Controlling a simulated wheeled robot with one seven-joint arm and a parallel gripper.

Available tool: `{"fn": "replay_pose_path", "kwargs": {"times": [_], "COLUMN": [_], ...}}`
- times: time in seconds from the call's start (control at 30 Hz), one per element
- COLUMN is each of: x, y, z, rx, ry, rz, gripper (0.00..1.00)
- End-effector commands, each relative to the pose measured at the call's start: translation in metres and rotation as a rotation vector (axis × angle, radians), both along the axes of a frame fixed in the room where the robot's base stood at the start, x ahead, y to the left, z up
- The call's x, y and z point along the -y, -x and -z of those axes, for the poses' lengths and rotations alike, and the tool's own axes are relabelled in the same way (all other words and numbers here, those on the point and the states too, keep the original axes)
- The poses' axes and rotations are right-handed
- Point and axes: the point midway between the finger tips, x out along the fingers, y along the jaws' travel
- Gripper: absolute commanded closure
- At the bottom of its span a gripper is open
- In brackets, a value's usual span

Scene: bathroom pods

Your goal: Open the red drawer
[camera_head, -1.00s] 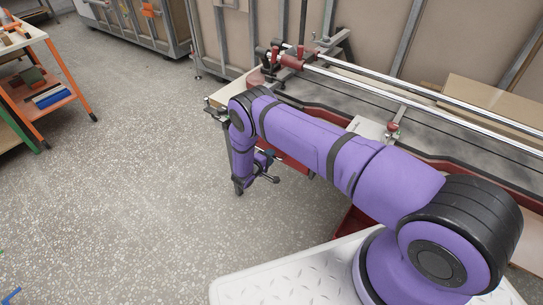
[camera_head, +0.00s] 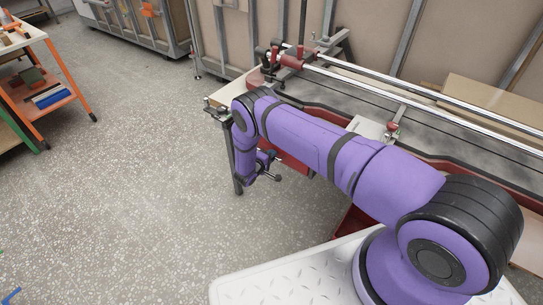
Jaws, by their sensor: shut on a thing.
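The red drawer (camera_head: 296,162) shows in part below the bench top, beyond my purple forearm, which covers much of it. My gripper (camera_head: 270,166) is low at the end of the arm, close beside the left end of the drawer's visible red part. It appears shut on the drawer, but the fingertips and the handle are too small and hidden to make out. How far the drawer stands out from the bench cannot be told.
A bench machine with metal rails (camera_head: 420,105) runs along the right. More red bodywork (camera_head: 352,222) shows below it. An orange cart (camera_head: 60,80) is at far left. The speckled floor between is clear.

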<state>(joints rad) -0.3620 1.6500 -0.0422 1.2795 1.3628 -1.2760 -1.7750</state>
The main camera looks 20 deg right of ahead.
Motion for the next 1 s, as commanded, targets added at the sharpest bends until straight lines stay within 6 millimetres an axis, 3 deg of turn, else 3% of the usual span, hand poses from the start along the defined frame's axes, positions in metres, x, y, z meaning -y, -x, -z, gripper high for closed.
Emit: {"fn": "replay_pose_path", "kwargs": {"times": [0.27,0.7,1.0], "x": [-0.034,-0.126,-0.168], "y": [0.024,0.091,0.122], "z": [0.001,0.001,0.001], "rx": [-0.001,-0.001,-0.001], "ry": [-0.001,-0.002,-0.002], "rz": [-0.003,-0.004,-0.002], "gripper": [1.00,1.00,1.00]}}
